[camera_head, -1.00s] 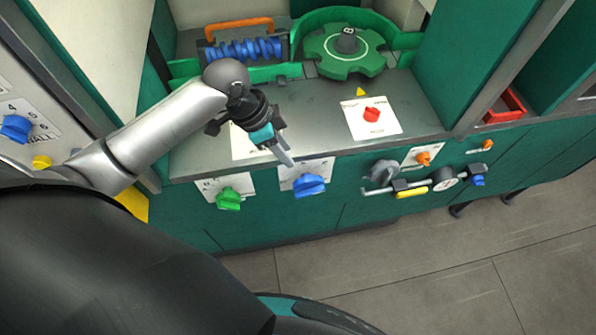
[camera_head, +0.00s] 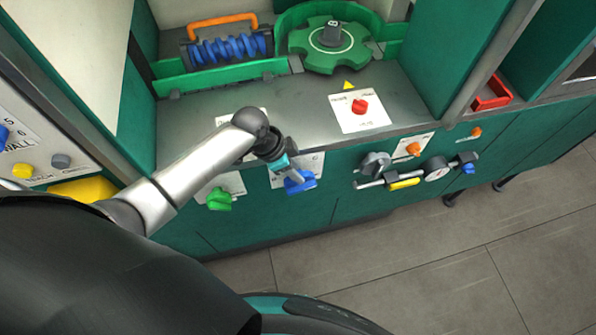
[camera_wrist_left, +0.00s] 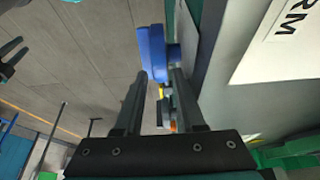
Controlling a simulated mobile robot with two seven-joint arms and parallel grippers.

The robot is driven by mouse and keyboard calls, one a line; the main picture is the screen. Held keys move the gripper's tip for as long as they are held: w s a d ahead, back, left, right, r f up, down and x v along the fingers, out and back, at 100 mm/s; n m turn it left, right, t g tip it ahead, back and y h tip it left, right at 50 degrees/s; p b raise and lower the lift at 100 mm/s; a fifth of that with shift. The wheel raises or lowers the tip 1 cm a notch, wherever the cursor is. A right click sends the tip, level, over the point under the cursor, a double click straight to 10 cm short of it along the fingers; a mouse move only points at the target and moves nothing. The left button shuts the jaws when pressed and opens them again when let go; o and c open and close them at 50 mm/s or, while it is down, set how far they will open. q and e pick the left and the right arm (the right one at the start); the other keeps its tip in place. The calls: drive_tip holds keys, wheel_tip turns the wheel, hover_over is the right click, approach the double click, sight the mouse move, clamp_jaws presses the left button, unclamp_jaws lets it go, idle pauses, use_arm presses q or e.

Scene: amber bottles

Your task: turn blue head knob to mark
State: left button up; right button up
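The blue knob (camera_head: 300,182) sits on a white plate on the green front panel, right of a green knob (camera_head: 219,199). The plate's mark is too small or covered to read. My left gripper (camera_head: 292,175) is at this knob from above and partly hides it. In the left wrist view the blue knob (camera_wrist_left: 153,50) lies just beyond the fingertips. The two fingers of my left gripper (camera_wrist_left: 160,78) stand apart, with no grip on the knob visible. My right gripper cannot be made out.
A red knob (camera_head: 360,106) sits on the grey worktop (camera_head: 200,120). Grey knob (camera_head: 375,164), orange knob (camera_head: 413,149), gauge (camera_head: 436,168) and yellow handle (camera_head: 404,184) stick out to the right. A dark pronged shape (camera_wrist_left: 10,58) is unclear. Floor in front is clear.

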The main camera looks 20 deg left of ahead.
use_arm(q)
drive_tip(key=shift+x, duration=0.9)
clamp_jaws()
